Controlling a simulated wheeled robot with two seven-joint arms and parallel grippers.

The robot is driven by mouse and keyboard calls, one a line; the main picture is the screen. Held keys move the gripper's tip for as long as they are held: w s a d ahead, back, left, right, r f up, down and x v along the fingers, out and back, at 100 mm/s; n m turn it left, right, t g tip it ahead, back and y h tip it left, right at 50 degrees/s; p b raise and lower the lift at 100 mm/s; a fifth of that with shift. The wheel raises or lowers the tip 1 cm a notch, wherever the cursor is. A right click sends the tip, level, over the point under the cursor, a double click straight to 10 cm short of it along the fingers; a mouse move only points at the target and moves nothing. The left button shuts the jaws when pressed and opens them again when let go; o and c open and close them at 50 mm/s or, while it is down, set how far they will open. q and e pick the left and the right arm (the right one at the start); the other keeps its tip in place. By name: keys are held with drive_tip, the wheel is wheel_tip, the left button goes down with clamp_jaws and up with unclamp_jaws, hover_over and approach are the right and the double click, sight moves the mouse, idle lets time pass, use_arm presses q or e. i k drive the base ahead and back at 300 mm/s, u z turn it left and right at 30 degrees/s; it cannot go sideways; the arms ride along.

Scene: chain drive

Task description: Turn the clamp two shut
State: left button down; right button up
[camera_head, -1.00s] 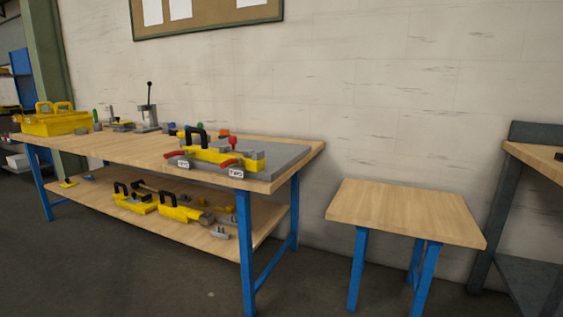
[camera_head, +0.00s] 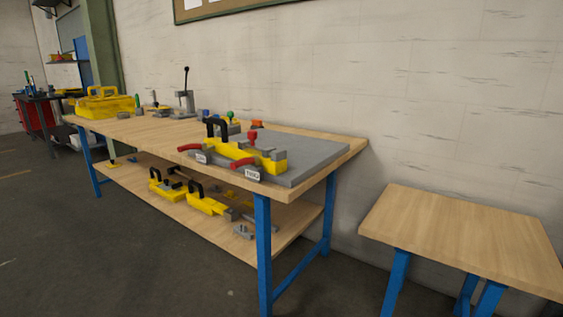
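A yellow fixture (camera_head: 229,149) with a black handle stands on a grey plate (camera_head: 310,153) at the right end of the long workbench. It has two clamps with red handles. The clamp two (camera_head: 246,164), at the right, has a red handle lying low toward the front, beside a label (camera_head: 253,174) that seems to read TWO. The other red handle (camera_head: 190,148) points left, next to a second label (camera_head: 201,158). A red knob (camera_head: 252,136) stands upright on the fixture. Neither of my grippers is in view.
The workbench (camera_head: 147,134) has a lower shelf with yellow tools (camera_head: 207,204). A yellow toolbox (camera_head: 103,103) and a grey lever press (camera_head: 185,100) stand farther left. A small wooden table (camera_head: 460,235) is at the right. The floor (camera_head: 90,250) in front is clear.

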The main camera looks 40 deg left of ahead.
sight(255, 160)
drive_tip(key=u, duration=0.25)
drive_tip(key=i, duration=0.65)
drive_tip(key=u, duration=1)
drive_tip(key=i, duration=0.3)
drive_tip(key=u, duration=0.25)
